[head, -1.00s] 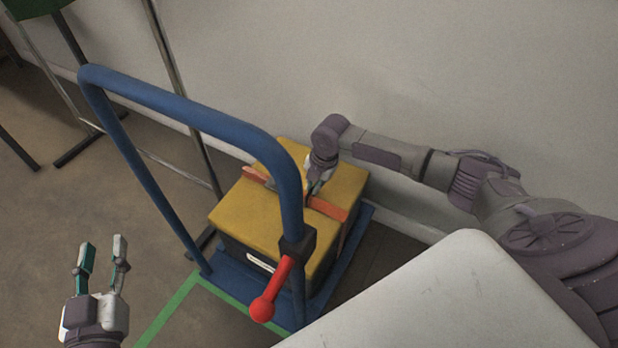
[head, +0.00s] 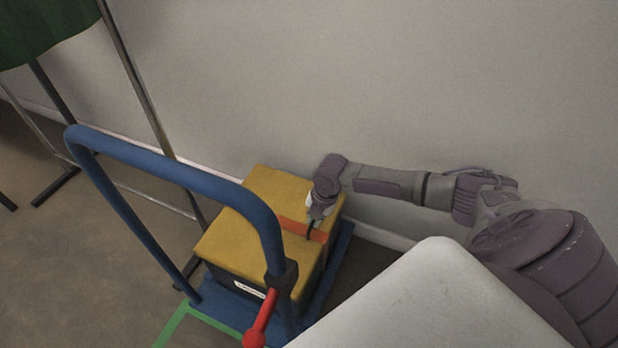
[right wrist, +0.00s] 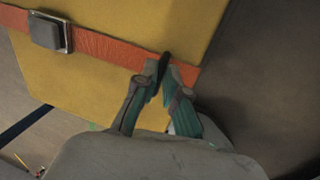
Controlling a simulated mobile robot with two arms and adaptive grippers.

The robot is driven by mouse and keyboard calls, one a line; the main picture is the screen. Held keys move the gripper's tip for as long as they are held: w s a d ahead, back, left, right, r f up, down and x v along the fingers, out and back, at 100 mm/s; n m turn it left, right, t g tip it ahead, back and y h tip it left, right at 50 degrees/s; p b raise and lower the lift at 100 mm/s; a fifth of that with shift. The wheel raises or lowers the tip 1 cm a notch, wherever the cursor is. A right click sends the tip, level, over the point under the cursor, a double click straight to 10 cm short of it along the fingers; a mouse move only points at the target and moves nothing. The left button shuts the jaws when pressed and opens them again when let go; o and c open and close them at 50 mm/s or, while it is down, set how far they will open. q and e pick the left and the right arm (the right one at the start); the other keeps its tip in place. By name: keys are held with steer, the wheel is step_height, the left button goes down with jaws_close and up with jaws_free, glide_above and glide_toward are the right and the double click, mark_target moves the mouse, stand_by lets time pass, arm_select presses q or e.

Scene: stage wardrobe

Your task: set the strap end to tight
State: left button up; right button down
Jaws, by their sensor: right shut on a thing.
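A yellow-topped box (head: 235,240) stands on a blue trolley, with an orange strap (head: 294,226) across its lid. The strap also shows in the right wrist view (right wrist: 108,47), with a grey buckle (right wrist: 48,34) on it at the left. My right gripper (head: 311,232) is over the lid near its right edge. In the right wrist view its fingers (right wrist: 161,84) are closed on a dark strap end (right wrist: 164,67), which lies over the orange strap. The held part is mostly hidden between the fingertips. My left gripper is out of view.
The trolley's blue handle (head: 180,172) rises in front of the box, with a red-knobbed lever (head: 260,325) on its right post. A wall is close behind. A metal rack (head: 137,80) with green cloth stands at the left. Open floor lies at the left.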

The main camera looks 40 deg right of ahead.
steer(key=shift+s, duration=0.15)
steer(key=c, duration=1.2)
jaws_free()
steer(key=shift+d, duration=0.1)
steer(key=shift+r, duration=0.1)
steer(key=r, duration=0.4)
steer(key=s+r, duration=0.1)
steer(key=r, duration=0.2)
steer(key=s+d+r, duration=0.1)
steer(key=r, duration=0.3)
steer(key=shift+r, duration=0.3)
